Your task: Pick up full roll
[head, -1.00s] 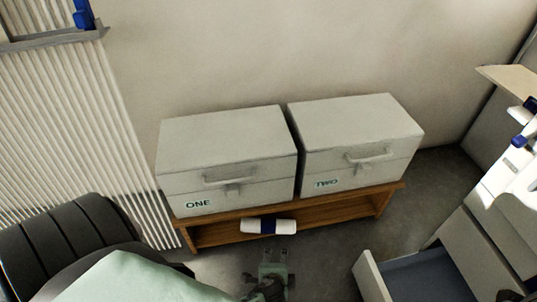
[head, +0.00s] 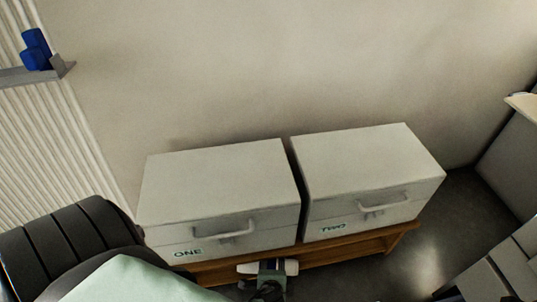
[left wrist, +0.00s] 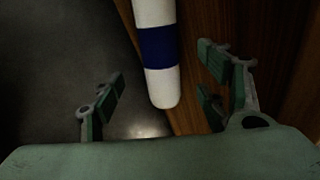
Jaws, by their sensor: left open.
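The full roll, a white cylinder with a dark blue band, lies at the front edge of the low wooden bench below the boxes. In the head view the white roll (head: 291,267) is partly hidden behind my left gripper (head: 270,267). In the left wrist view the roll (left wrist: 152,27) reaches down from the top edge, its rounded near end between the two fingers. My left gripper (left wrist: 165,95) is open there, with the fingers spread on either side and no visible contact. My right gripper is not in view.
Two grey lidded boxes, box ONE (head: 215,190) and box TWO (head: 365,180), stand on the wooden bench (head: 375,243) against the wall. Pale furniture stands at right; dark floor lies between.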

